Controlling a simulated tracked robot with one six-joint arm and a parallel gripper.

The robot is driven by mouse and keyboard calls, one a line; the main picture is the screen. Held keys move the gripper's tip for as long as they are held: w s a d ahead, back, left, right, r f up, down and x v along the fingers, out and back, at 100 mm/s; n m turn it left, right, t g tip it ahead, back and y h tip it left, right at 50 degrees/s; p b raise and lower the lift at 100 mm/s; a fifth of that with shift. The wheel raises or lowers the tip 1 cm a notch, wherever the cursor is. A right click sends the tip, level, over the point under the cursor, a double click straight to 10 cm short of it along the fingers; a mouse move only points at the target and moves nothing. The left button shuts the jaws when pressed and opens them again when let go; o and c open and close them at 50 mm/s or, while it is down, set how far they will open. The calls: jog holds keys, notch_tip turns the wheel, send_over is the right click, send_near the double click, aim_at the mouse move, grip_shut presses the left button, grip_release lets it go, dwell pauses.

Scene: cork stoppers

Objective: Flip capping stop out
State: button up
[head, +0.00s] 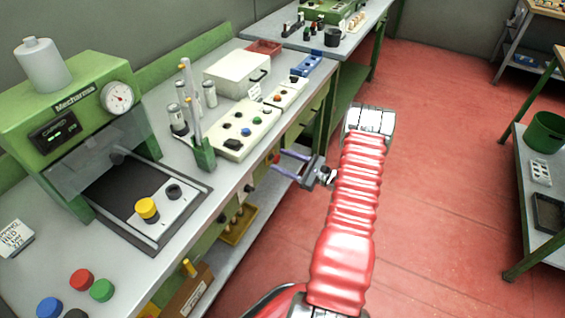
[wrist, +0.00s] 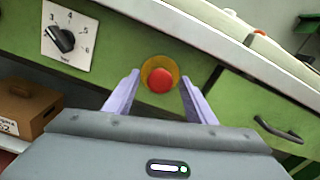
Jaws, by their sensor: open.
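A round red stop button (wrist: 160,80) on a yellow disc (wrist: 161,63) sits on the green front panel below the bench top. In the head view only a small red spot (head: 275,159) of it shows, near my fingertips. My gripper (head: 277,160) is open and points at the bench front. In the wrist view its two pale purple fingers (wrist: 159,78) stand left and right of the button, with nothing held. I cannot tell whether they touch it or how far the button is pushed in. A green capping machine (head: 60,110) with a gauge stands on the bench at left.
A numbered dial (wrist: 62,40) is left of the button, and a drawer handle (wrist: 278,130) is to its right. A brown box (wrist: 25,108) is at lower left. A control panel (head: 240,128) and a white case (head: 237,72) stand on the bench. The red floor (head: 445,140) is clear.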

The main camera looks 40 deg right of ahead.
jog(key=shift+c, duration=0.5)
grip_shut()
